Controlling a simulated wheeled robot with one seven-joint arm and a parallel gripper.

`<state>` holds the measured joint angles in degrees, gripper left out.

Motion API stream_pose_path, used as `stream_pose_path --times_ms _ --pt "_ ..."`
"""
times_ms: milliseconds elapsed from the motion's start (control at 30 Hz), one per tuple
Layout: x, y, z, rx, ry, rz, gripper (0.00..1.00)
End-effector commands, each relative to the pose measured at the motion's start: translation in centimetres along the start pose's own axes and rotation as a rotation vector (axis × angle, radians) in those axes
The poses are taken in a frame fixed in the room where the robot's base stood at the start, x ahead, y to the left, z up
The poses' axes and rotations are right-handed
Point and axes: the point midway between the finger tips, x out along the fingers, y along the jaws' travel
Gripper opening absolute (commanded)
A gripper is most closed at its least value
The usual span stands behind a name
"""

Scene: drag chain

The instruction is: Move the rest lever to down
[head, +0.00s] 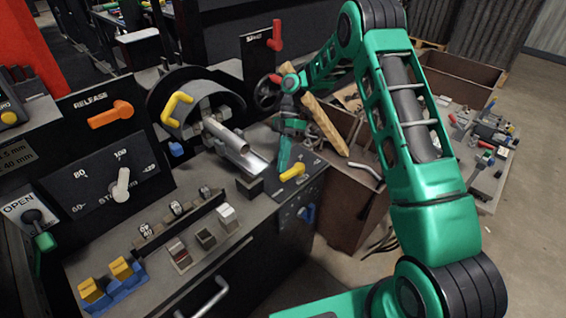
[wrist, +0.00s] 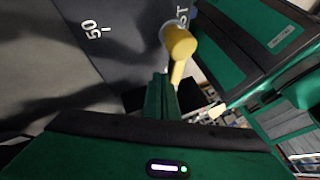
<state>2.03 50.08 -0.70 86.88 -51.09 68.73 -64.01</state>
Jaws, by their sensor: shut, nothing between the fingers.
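A yellow lever (head: 292,172) sits on a dark plate at the right front corner of the bench, its handle pointing to the right and slightly up. In the wrist view, a yellow lever (wrist: 178,44) shows close up, with the letters "ST" beside it and the rest of the word hidden. My gripper (head: 283,165) is shut and empty, pointing down right beside the lever. In the wrist view, my green fingers (wrist: 161,92) are just below and left of the lever; I cannot tell whether they touch it.
A metal tube (head: 235,148) lies left of my gripper. An orange release lever (head: 110,114), a red lever (head: 275,36) and another yellow lever (head: 175,106) stand farther away. A brown bin (head: 355,215) stands at right; the floor beyond is partly open.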

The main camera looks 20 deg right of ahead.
Motion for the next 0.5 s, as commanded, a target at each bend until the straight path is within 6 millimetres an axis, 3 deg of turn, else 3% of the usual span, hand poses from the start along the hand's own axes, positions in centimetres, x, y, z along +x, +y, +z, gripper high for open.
stream_pose_path --times_ms 267,500 --pt "-0.3 0.1 0.0 -0.001 0.001 0.001 0.0" --pt "-3.3 0.3 0.1 -0.001 0.003 0.003 0.0"
